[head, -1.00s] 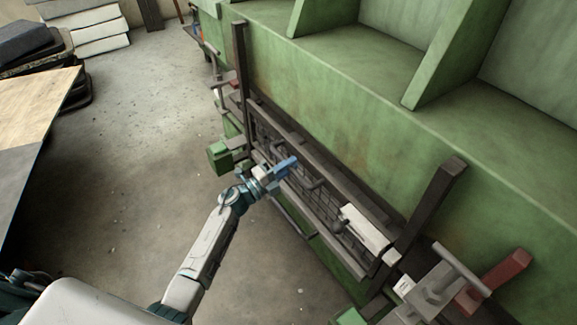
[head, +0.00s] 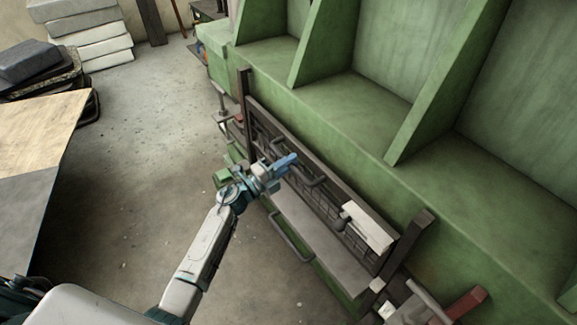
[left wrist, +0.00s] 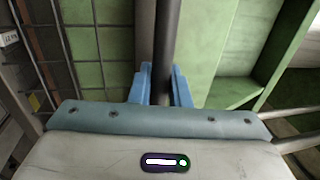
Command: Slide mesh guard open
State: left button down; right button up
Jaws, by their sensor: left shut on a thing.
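The mesh guard (head: 332,212) is a dark framed grid on the front of the green machine, between two dark upright posts. A dark bar handle (head: 314,182) stands out from its front. My left gripper (head: 287,161) is shut on this handle; the blue fingers cover part of it. In the left wrist view, the dark handle bar (left wrist: 166,45) runs between the blue fingers (left wrist: 160,90). The guard's wire grid (left wrist: 85,45) shows to the left there. A grey flat surface (head: 315,240) lies open below the guard. My right gripper is not in view.
The green machine (head: 340,110) with upright ribs fills the back and right. The left post (head: 243,95) and right post (head: 410,240) flank the guard. A curved rail (head: 288,237) juts out below. A wooden-topped table (head: 40,130) stands left; open floor (head: 150,130) lies between.

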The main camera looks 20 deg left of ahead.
pick_arm(q)
notch_tip(320, 180, up, 6)
jog(key=p, duration=0.3)
jog(key=shift+p, duration=0.35)
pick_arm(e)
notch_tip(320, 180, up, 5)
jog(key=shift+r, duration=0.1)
pick_arm(q)
jog(key=c, duration=1.4)
grip_release()
jog(key=shift+s+a+f, duration=0.15)
jog(key=b+v, duration=0.4)
jog(key=v, duration=0.6)
jog(key=shift+s+b, duration=0.15)
jog(key=shift+b, duration=0.2)
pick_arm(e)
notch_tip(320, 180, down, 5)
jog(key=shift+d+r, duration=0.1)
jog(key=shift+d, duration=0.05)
pick_arm(q)
jog(key=shift+a, duration=0.15)
